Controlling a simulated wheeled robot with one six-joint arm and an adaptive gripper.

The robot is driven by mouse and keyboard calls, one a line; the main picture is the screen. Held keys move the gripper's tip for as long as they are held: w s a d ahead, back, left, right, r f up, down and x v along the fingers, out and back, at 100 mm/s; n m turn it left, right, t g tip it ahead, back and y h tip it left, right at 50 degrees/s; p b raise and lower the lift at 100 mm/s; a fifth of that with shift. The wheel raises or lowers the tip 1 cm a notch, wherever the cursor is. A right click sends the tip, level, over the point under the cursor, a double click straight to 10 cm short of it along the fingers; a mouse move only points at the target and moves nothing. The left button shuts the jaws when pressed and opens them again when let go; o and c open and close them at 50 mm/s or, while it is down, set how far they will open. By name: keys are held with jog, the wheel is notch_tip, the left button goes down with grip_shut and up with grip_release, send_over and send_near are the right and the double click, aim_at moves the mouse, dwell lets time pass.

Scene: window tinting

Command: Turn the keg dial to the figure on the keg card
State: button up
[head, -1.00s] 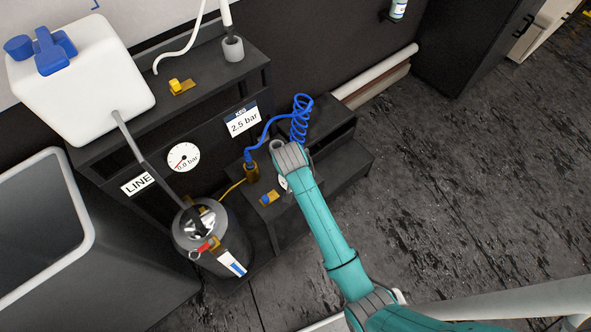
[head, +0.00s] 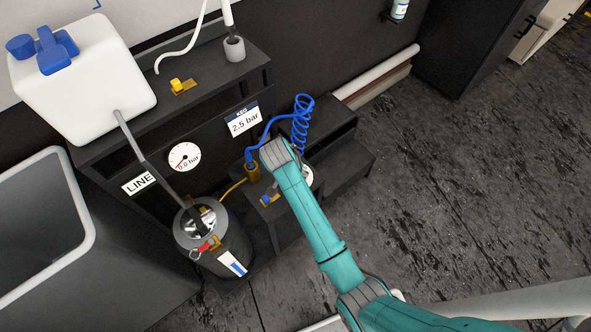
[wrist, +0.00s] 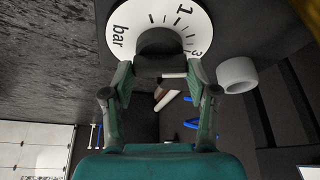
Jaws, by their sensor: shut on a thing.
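The keg card (head: 244,120) is on the dark rack front and reads 2.5 bar. The keg dial is a white disc (wrist: 193,22) with black ticks, "bar", "1" and "3", around a black knob (wrist: 160,45). My gripper (wrist: 160,68) is shut on the knob, one finger on each side. In the head view my arm hides the gripper and most of the dial; a white edge (head: 308,176) shows beside the arm. A round gauge (head: 184,157) left of the card reads 0.0 bar, its needle to the lower left.
A steel keg (head: 212,238) with a red-handled fitting stands left of my arm. A blue coiled hose (head: 301,120) and a brass fitting (head: 252,172) are close to my wrist. A white jug (head: 85,85) stands on the shelf. The floor at right is open.

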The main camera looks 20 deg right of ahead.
jog(key=o, duration=1.2)
jog(key=shift+c, duration=0.2)
jog(key=shift+r, duration=0.1)
jog(key=v, duration=1.1)
jog(key=shift+a+r, duration=0.15)
jog(key=shift+r, duration=0.2)
jog(key=shift+s, duration=0.15)
